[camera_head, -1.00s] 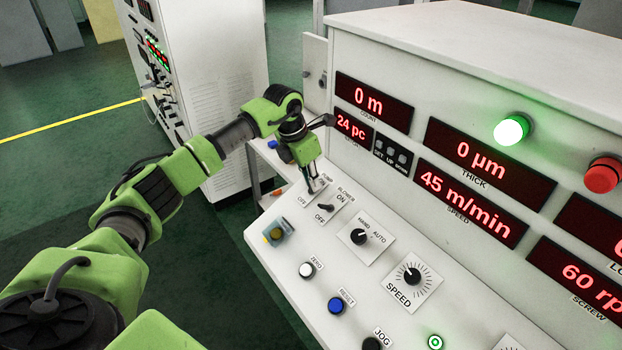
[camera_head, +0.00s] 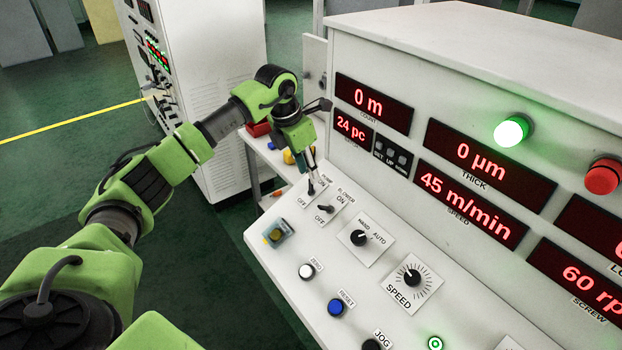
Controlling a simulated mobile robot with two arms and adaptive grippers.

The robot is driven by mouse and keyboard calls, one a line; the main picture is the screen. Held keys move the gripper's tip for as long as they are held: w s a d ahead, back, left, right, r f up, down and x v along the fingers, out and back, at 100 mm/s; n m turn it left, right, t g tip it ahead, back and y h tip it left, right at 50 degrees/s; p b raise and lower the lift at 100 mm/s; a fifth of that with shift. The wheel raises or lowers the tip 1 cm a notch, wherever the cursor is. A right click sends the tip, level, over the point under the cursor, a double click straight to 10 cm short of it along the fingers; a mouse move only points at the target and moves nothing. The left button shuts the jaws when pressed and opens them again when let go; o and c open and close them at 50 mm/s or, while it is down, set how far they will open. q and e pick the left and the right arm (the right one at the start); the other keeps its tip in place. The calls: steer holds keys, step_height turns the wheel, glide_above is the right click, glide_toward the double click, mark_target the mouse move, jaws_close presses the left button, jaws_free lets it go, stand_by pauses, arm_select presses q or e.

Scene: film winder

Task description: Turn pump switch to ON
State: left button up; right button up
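The pump switch (camera_head: 311,190) is a small toggle on a white plate at the upper left of the sloped control panel (camera_head: 290,250). Its plate reads PUMP, ON and OFF. My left gripper (camera_head: 312,177) points down with its narrow fingertips right at the toggle. The fingers look close together, but I cannot tell whether they are shut or whether they touch the lever. The fingers partly cover the lever, so its position is unclear. My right gripper is not in view.
The blower switch (camera_head: 326,209) sits just right of the pump switch. The HAND/AUTO knob (camera_head: 359,237) and speed knob (camera_head: 412,275) are further right. The display cabinet (camera_head: 440,60) rises behind. Red and yellow items lie on a shelf behind the gripper.

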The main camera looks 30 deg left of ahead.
arm_select(q)
steer(key=d+v, duration=0.1)
steer(key=v, duration=0.6)
steer(key=shift+a, duration=0.5)
